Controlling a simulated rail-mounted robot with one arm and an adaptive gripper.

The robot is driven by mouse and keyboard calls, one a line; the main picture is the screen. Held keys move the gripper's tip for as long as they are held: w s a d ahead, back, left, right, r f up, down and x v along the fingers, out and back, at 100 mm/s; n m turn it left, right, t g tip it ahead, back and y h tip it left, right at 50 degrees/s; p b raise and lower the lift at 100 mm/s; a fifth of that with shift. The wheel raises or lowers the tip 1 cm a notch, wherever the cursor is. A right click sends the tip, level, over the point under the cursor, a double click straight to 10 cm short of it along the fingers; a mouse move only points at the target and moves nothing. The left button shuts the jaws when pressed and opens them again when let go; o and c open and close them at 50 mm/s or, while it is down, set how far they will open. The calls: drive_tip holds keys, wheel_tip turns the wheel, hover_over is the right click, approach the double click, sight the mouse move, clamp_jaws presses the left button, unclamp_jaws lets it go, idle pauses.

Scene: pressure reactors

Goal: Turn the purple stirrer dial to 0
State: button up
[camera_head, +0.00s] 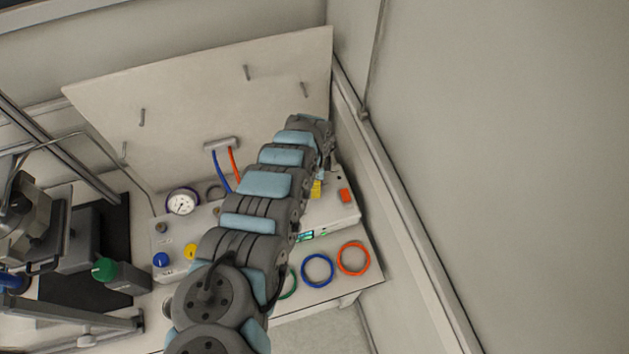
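I cannot make out a purple stirrer dial; my arm covers the middle of the control box (335,210), where other controls may be hidden. The box is pale, with a blue knob (161,259) and a yellow knob (190,252) at its left and an orange-red switch (345,196) at its right. A small yellow part (317,188) shows beside my arm. My arm reaches across the box towards the back panel. A dark part at its far end, seemingly my gripper (325,150), is only partly visible, and its fingers cannot be made out.
A round gauge (182,203) stands behind the box's left part. Blue and orange rings (317,270) (353,258) lie in front, a green one partly hidden. A pegged panel (200,105) stands behind; a wall (500,150) is right.

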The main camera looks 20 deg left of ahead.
drive_tip(key=shift+f, duration=0.1)
drive_tip(key=c, duration=1.2)
drive_tip(key=shift+n, duration=0.4)
drive_tip(key=shift+d+n+p, duration=0.1)
drive_tip(key=shift+n+p, duration=0.6)
drive_tip(key=shift+n, duration=0.4)
drive_tip(key=n+p, duration=0.1)
drive_tip(key=n, duration=0.2)
drive_tip(key=shift+s, duration=0.1)
drive_tip(key=n, duration=0.5)
drive_tip(key=shift+n+p, duration=0.4)
